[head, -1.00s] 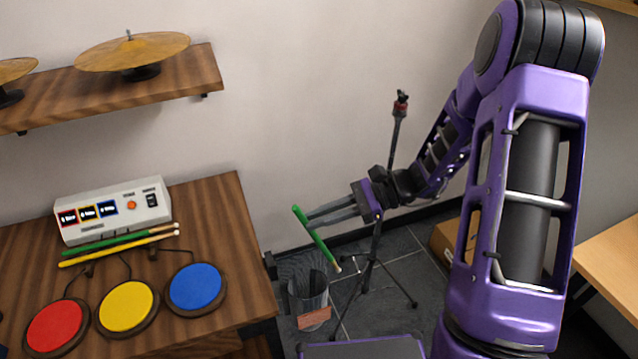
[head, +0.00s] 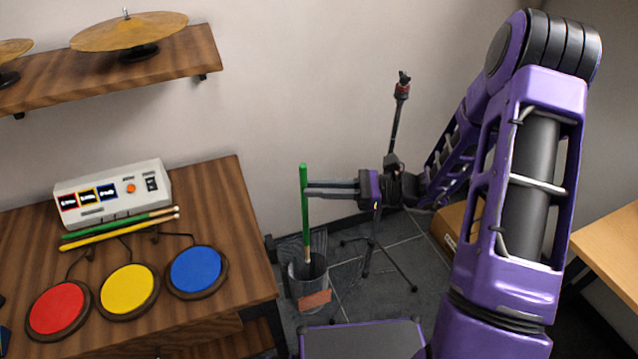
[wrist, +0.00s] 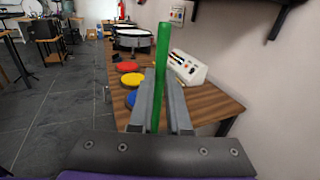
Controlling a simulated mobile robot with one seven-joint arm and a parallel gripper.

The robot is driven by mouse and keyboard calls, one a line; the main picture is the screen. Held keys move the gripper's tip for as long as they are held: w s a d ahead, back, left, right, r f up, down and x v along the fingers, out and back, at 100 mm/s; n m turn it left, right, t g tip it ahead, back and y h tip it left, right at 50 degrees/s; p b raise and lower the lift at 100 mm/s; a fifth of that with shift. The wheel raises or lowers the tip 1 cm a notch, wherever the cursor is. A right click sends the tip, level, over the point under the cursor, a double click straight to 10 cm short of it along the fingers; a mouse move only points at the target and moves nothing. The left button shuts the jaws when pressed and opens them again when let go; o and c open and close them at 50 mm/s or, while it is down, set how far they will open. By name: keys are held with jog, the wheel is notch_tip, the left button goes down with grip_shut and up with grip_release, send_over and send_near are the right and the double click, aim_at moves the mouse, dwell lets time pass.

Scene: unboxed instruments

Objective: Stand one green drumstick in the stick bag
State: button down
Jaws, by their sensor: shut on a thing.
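My gripper (head: 308,188) is shut on a green drumstick (head: 305,215), which stands upright with its pale tip down. The drumstick also shows upright between the fingers in the wrist view (wrist: 162,75). The stick bag (head: 304,288) is a grey open-topped holder with an orange-brown label, beside the table's right end. The drumstick's pale tip appears at the bag's opening; I cannot tell how far inside it is. A second green drumstick (head: 115,229) lies on the table in front of the white box, next to a yellow one (head: 120,235).
The wooden table (head: 225,225) holds a white control box (head: 113,193) and red, yellow and blue pads. A black stand (head: 372,245) rises right of the bag. A cymbal shelf (head: 165,70) is on the wall. A cardboard box (head: 455,225) lies at right.

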notch_tip(320, 180, down, 12)
jog(key=b, duration=0.7)
jog(key=shift+r, duration=0.2)
dwell(0.5)
jog(key=c, duration=0.8)
grip_release()
jog(key=s+d, duration=0.2)
jog(key=d, duration=1.5)
jog(key=shift+d, duration=0.15)
